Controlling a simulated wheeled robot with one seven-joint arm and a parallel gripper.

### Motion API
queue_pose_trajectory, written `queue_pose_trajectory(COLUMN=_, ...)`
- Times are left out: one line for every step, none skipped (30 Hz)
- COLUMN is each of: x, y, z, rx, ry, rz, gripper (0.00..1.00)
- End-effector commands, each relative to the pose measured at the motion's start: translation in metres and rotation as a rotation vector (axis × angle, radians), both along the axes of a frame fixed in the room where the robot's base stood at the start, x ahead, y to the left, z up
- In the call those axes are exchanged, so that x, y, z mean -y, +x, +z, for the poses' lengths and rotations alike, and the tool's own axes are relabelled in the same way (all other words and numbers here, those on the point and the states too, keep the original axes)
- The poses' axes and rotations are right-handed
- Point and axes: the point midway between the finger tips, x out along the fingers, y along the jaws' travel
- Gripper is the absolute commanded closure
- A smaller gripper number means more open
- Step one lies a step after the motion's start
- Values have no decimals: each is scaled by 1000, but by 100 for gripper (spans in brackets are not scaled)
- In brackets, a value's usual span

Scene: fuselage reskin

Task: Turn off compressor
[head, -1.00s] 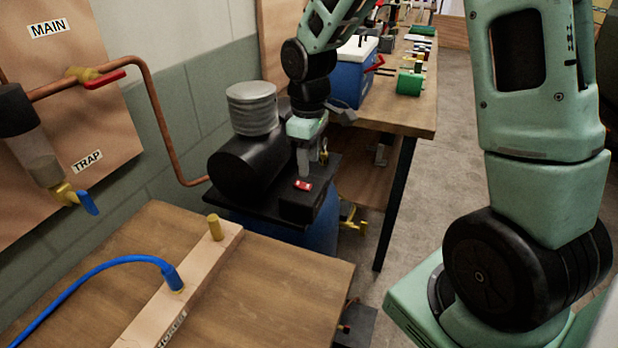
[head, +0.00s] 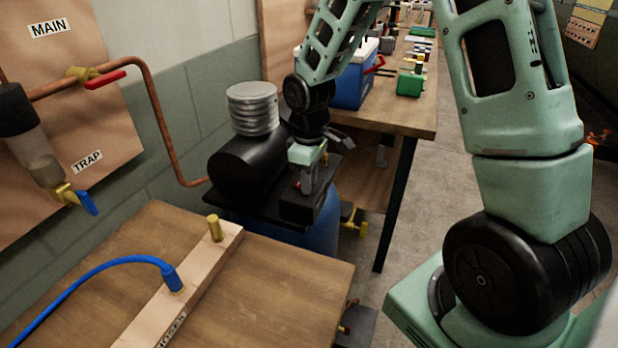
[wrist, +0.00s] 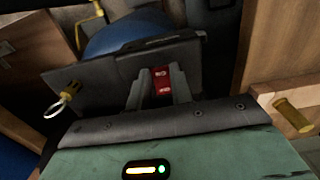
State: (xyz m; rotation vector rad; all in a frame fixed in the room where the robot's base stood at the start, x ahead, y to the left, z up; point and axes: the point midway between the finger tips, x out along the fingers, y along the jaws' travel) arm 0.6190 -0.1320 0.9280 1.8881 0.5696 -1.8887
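The compressor (head: 243,172) has a black motor body, a ribbed silver canister on top and a blue tank below. Its black switch box (head: 300,208) is at the front right of the top plate. In the wrist view the red switch (wrist: 162,80) with white marks shows on that box, between my fingers. My gripper (head: 308,188) points down over the switch box, its fingers (wrist: 161,85) slightly apart with nothing seen held. In the head view the fingers cover most of the switch. I cannot tell whether they touch it.
A wooden table (head: 270,285) with a blue hose (head: 90,275) on a wooden block stands in front. A copper pipe (head: 155,105) with a red-handled valve runs along the left wall. A workbench (head: 400,118) with a blue cooler and tools is behind. A brass valve (head: 354,218) protrudes low beside the tank.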

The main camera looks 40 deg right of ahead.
Motion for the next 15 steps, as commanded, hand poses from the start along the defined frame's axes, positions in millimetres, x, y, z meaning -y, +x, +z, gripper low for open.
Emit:
queue_pose_trajectory(x=-1, y=0, z=1, rx=-3, ry=-1, rz=1, gripper=100)
queue_pose_trajectory(x=-1, y=0, z=1, rx=-8, ry=-4, rz=1, gripper=100)
queue_pose_trajectory(x=-1, y=1, z=2, rx=-19, ry=-10, rz=2, gripper=100)
queue_pose_trajectory(x=-2, y=2, z=3, rx=-32, ry=-18, rz=3, gripper=100)
queue_pose_trajectory(x=-3, y=2, z=3, rx=-48, ry=-28, rz=5, gripper=100)
queue_pose_trajectory(x=-3, y=3, z=4, rx=-72, ry=-44, rz=6, gripper=100)
queue_pose_trajectory(x=-4, y=4, z=5, rx=-92, ry=-57, rz=5, gripper=100)
queue_pose_trajectory(x=-5, y=5, z=6, rx=-111, ry=-70, rz=5, gripper=100)
queue_pose_trajectory(x=-5, y=5, z=6, rx=-137, ry=-88, rz=5, gripper=100)
queue_pose_trajectory(x=-5, y=6, z=6, rx=-155, ry=-101, rz=4, gripper=100)
queue_pose_trajectory(x=-5, y=6, z=6, rx=-170, ry=-109, rz=4, gripper=100)
queue_pose_trajectory(x=-5, y=7, z=6, rx=-186, ry=-121, rz=3, gripper=100)
queue_pose_trajectory(x=-5, y=7, z=5, rx=-197, ry=-128, rz=3, gripper=100)
queue_pose_trajectory(x=-5, y=7, z=5, rx=-205, ry=-135, rz=1, gripper=100)
queue_pose_trajectory(x=-5, y=7, z=5, rx=-211, ry=-140, rz=0, gripper=100)
